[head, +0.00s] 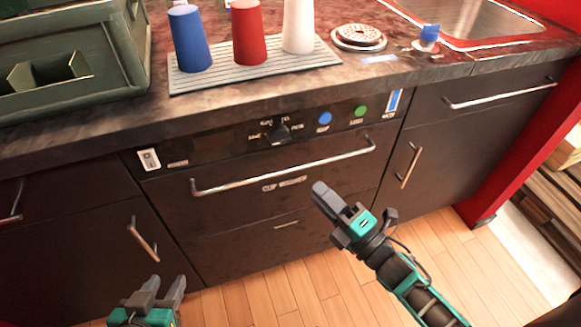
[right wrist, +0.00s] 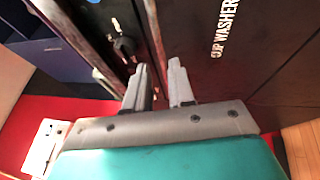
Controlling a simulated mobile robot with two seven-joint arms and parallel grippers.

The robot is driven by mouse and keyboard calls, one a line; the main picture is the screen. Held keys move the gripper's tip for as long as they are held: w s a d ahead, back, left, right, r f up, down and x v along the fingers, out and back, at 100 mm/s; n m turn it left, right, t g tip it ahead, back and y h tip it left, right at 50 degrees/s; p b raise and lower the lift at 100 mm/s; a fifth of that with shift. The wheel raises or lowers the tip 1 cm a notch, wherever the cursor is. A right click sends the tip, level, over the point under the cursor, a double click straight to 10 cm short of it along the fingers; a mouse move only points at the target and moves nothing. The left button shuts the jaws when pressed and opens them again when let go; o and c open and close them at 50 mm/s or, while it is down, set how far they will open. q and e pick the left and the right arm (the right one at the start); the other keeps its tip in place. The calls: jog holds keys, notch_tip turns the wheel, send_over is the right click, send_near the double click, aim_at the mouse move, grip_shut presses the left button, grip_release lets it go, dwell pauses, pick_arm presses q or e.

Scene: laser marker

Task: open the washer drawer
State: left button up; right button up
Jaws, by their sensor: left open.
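The washer drawer (head: 235,215) is a dark front panel labelled "CUP WASHER" and looks shut. Its silver bar handle (head: 245,182) runs across its top and also shows in the right wrist view (right wrist: 152,25). My right gripper (head: 325,193) is in front of the drawer, just below the handle in the head view. In the right wrist view its two fingers (right wrist: 160,75) are a little apart, with the bar running toward the gap; I cannot tell whether they touch it. My left gripper (head: 164,284) is open and empty, low at the left, away from the drawer.
Above the drawer is a control panel (head: 213,146) with a knob and blue and green buttons. The counter holds blue (head: 190,38), red (head: 248,32) and white (head: 298,25) cups on a ribbed mat (head: 222,77). Wooden floor (head: 255,300) lies in front of the cabinets.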

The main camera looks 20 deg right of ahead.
aim_at(294, 167)
jog(key=x, duration=0.9)
jog(key=shift+b, duration=0.3)
grip_shut()
